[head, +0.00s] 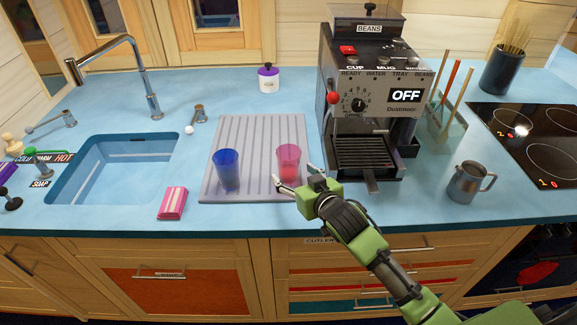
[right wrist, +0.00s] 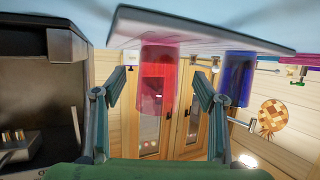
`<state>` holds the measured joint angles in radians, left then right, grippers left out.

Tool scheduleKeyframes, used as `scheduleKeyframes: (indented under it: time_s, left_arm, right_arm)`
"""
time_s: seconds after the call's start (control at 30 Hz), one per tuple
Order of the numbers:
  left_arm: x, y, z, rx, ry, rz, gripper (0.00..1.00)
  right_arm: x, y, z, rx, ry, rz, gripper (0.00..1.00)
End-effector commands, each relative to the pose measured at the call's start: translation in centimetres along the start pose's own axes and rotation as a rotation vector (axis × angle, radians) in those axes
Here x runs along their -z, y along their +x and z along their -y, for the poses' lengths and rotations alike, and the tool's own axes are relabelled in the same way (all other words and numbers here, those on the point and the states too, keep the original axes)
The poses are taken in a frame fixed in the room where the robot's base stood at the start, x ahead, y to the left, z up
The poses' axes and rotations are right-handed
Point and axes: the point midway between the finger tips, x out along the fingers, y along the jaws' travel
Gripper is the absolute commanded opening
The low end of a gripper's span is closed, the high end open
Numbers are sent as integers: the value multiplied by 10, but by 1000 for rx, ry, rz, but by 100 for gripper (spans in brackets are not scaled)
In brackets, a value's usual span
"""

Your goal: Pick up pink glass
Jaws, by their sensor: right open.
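The pink glass (head: 288,160) is see-through and stands upright on the grey ribbed draining board, near its right side. My right gripper (head: 296,177) is open and empty, low at the near side of the glass. In the head view its fingertips overlap the lower part of the glass. In the right wrist view, which is upside down, the pink glass (right wrist: 159,75) shows between the two spread fingers (right wrist: 155,92), seemingly just beyond them. I cannot tell whether they touch it. My left gripper is out of view.
A blue glass (head: 227,170) stands left of the pink one on the draining board (head: 258,130). The coffee machine (head: 365,100) stands close on the right. A metal jug (head: 467,182) stands at right.

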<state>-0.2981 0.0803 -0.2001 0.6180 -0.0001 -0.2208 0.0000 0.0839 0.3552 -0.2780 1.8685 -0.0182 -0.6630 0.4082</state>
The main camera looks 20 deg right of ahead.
Motion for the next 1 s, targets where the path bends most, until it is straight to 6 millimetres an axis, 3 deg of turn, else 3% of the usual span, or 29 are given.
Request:
scheduleKeyframes:
  time_s: [0.13, 0.4, 0.77, 0.93, 1.0]
  left_arm:
    - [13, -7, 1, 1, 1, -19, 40]
    - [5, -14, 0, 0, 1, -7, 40]
    - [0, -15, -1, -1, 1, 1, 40]
    - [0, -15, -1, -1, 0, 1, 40]
    - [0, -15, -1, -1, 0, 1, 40]
  right_arm:
    - [3, 13, -1, -2, 0, 0, 65]
    - [2, 44, -1, 0, -1, 0, 65]
    - [0, 50, -1, 1, -1, 0, 65]
    - [0, 50, -1, 1, -1, 0, 21]
    - [0, 50, -1, 1, -1, 0, 16]
